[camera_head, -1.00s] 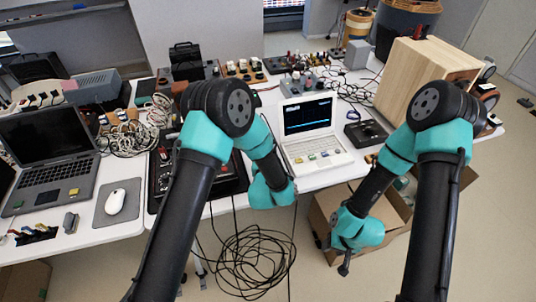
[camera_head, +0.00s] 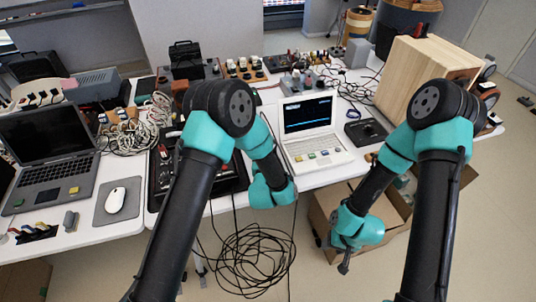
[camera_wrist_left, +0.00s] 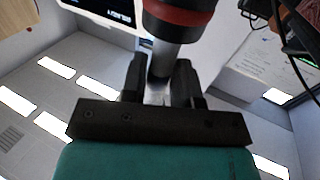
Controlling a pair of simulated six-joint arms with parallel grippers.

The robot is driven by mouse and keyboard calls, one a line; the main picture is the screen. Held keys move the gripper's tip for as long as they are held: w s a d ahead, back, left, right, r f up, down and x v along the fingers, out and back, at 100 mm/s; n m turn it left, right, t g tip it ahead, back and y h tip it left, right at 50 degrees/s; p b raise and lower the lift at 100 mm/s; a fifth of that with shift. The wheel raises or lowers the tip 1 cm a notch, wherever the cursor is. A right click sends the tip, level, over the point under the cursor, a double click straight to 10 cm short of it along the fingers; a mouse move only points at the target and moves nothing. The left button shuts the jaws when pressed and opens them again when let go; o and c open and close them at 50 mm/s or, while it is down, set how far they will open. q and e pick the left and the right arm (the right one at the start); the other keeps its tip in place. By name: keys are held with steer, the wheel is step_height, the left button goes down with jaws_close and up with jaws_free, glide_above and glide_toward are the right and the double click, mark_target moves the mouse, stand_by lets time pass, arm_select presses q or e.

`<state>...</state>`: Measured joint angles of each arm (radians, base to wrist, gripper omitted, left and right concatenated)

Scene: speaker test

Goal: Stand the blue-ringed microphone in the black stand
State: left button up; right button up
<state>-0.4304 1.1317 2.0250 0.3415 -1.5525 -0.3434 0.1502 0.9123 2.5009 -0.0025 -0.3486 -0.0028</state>
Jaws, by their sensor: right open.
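My left arm reaches down at the front table edge; its gripper is hidden in the head view. In the left wrist view my left gripper (camera_wrist_left: 160,78) has its fingers close on both sides of a grey cylinder (camera_wrist_left: 165,55). A black head with a dark red band tops this cylinder; it looks like a microphone, and no blue ring shows on it. My right gripper (camera_head: 331,254) is open and empty, low before the table by a cardboard box. A black square base with a round disc (camera_head: 366,132) lies right of the white laptop; whether it is the stand is unclear.
A wooden speaker box (camera_head: 425,80) is at the right. The cardboard box (camera_head: 395,232) stands on the floor.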

arm_select(q)
steer(key=o, duration=0.4)
steer(key=s+a, duration=0.1)
steer(key=s, duration=1.6)
steer(key=shift+s+a, duration=0.2)
steer(key=shift+a, duration=0.1)
